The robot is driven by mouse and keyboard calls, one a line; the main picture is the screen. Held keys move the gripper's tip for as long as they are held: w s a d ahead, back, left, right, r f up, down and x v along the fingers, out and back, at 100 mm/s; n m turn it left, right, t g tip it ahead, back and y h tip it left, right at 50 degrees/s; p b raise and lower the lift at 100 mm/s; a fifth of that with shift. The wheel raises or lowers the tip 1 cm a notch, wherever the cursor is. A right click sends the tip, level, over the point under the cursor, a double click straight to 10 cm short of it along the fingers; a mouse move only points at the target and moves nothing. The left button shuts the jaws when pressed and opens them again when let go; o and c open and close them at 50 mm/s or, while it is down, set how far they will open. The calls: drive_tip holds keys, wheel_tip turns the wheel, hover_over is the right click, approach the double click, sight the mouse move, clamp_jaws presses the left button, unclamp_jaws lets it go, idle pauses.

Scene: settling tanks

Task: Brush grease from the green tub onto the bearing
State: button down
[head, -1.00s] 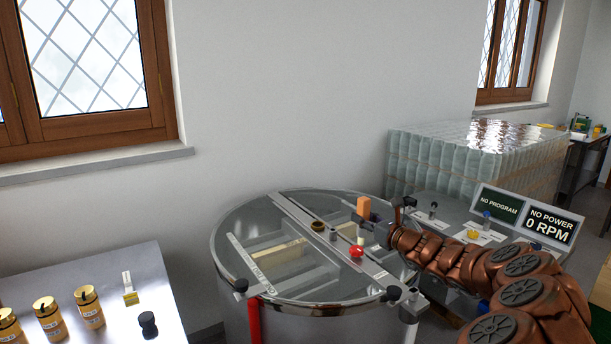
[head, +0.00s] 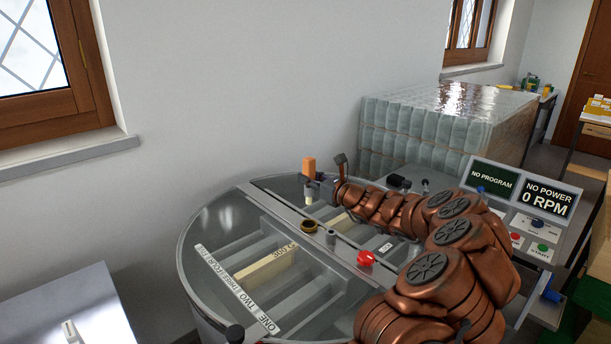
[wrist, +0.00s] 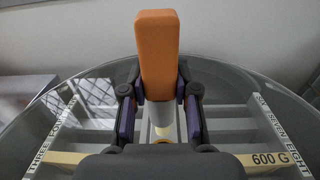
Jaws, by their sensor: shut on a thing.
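My gripper (head: 320,184) is shut on a brush (head: 309,167), which stands upright with its orange handle up. The wrist view shows the brush (wrist: 158,48) between my gripper's fingers (wrist: 162,92), with a grey collar and pale bristles below. My gripper is over the far part of the round tank's clear top. A brass ring that looks like the bearing (head: 310,226) sits on the grey bar across the tank, nearer to the camera than the brush. I cannot make out the green tub for certain.
The round tank (head: 184,255) has inner frames. A control panel (head: 545,198) and wrapped jars (head: 440,115) stand to the right. A small green item (head: 531,82) lies on the far bench.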

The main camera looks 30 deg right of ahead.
sight(311, 203)
drive_tip(key=shift+s+f+b, duration=0.1)
drive_tip(key=shift+f+b, duration=2.45)
drive_tip(key=shift+f, duration=1.5)
drive_tip(key=shift+f, duration=0.3)
drive_tip(key=shift+d+p, duration=0.3)
drive_tip(key=shift+d, duration=0.05)
drive_tip(key=shift+a+b, duration=0.55)
drive_tip(key=shift+a, duration=0.25)
drive_tip(key=shift+d+p, duration=0.85)
drive_tip(key=shift+p, duration=0.1)
drive_tip(key=shift+a+b, duration=0.55)
drive_tip(key=shift+a, duration=0.3)
drive_tip(key=shift+d+p, duration=0.5)
